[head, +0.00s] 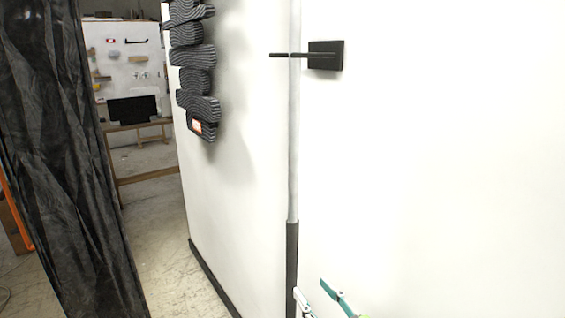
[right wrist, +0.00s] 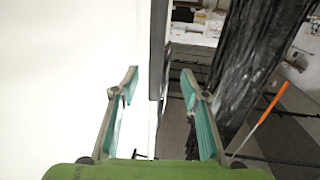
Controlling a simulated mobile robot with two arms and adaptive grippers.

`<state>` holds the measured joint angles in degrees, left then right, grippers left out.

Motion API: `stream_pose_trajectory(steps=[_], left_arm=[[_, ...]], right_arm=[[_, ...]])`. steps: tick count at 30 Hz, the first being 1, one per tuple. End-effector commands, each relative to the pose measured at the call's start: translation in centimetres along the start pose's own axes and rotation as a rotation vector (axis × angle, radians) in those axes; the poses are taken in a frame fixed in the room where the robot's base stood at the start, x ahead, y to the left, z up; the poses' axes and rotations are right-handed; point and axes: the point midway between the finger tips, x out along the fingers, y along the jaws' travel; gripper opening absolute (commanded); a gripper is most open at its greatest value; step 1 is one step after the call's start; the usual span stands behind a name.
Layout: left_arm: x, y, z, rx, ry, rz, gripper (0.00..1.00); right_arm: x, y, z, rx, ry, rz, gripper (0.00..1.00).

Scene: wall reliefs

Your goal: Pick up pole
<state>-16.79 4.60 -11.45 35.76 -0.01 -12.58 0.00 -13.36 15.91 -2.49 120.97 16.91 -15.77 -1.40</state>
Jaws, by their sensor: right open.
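The pole (head: 294,140) stands upright along the white wall, light grey above with a dark lower section. A black wall bracket (head: 326,56) with a thin rod reaches across the pole near its top. My right gripper (head: 316,292) is at the bottom edge of the head view, beside the pole's dark section, its fingers apart. In the right wrist view, the pole (right wrist: 158,50) shows between the two open fingertips (right wrist: 159,78), slightly beyond them. I cannot tell whether either finger touches it. The pole's lower end is out of the head view. My left gripper is not in view.
A black striped relief (head: 195,70) hangs on the wall left of the pole. A dark crumpled curtain (head: 62,150) stands at the left. Bare floor (head: 165,230) lies between curtain and wall. A wooden bench (head: 140,124) is at the back.

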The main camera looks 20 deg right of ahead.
Motion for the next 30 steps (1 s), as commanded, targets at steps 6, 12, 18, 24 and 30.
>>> stream_pose_trajectory(steps=[6,12,18,24,30], left_arm=[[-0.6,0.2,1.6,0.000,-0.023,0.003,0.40],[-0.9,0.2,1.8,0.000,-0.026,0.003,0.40],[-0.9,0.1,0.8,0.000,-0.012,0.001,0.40],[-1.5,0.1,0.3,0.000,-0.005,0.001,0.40],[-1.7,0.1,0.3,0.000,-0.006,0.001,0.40]], right_arm=[[4.0,0.1,-0.2,0.001,0.001,0.001,0.41],[7.1,0.1,0.0,0.001,0.000,0.001,0.41],[8.3,0.1,0.2,0.000,-0.002,0.000,0.41],[10.5,0.7,0.4,0.000,-0.002,0.001,0.41],[12.8,0.8,0.6,0.000,-0.002,0.000,0.41]])
